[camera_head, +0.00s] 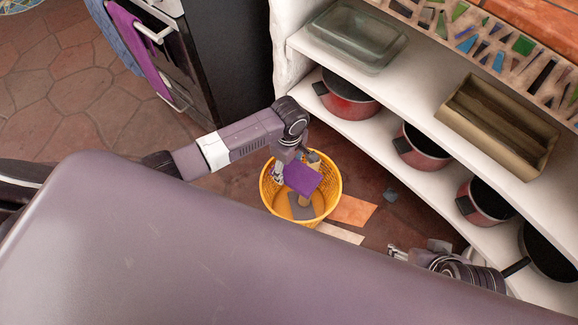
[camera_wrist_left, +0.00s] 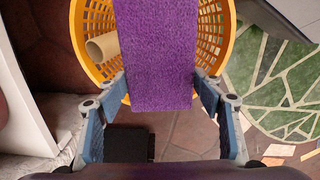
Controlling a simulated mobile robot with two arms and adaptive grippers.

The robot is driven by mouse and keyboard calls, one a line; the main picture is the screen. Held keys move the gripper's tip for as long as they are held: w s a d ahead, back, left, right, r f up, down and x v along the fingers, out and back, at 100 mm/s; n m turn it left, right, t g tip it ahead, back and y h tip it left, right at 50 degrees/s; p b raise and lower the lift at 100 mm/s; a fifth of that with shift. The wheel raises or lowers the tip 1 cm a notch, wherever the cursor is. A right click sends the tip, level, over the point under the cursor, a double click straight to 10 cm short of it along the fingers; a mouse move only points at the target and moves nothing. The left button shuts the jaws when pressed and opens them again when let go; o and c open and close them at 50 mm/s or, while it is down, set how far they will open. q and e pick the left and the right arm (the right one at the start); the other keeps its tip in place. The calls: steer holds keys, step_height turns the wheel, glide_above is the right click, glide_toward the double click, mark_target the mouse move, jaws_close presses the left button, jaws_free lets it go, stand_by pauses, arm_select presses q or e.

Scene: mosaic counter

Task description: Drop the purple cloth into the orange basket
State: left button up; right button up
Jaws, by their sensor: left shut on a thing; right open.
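The purple cloth (camera_head: 302,179) is in my left gripper (camera_head: 294,164), over the opening of the orange basket (camera_head: 272,192). In the left wrist view, the cloth (camera_wrist_left: 155,55) spans between the two fingers of my left gripper (camera_wrist_left: 161,88) and hides part of the basket (camera_wrist_left: 87,35) behind it. The basket stands on the floor. My right gripper (camera_head: 398,253) is open and empty, right of the basket near the shelves.
A tan tube (camera_wrist_left: 102,47) is in the basket. An orange sheet (camera_head: 352,210) and a pale one lie beside it. White shelves (camera_head: 360,133) with red pots (camera_head: 347,98) stand to the right. Another purple cloth (camera_head: 140,48) and a blue one (camera_head: 118,38) hang by the oven.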

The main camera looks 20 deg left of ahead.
mark_target(289, 168)
arm_select(q)
steer(key=shift+f, duration=0.15)
steer(key=o, duration=1.2)
steer(key=shift+o, duration=0.2)
step_height(289, 168, up, 12)
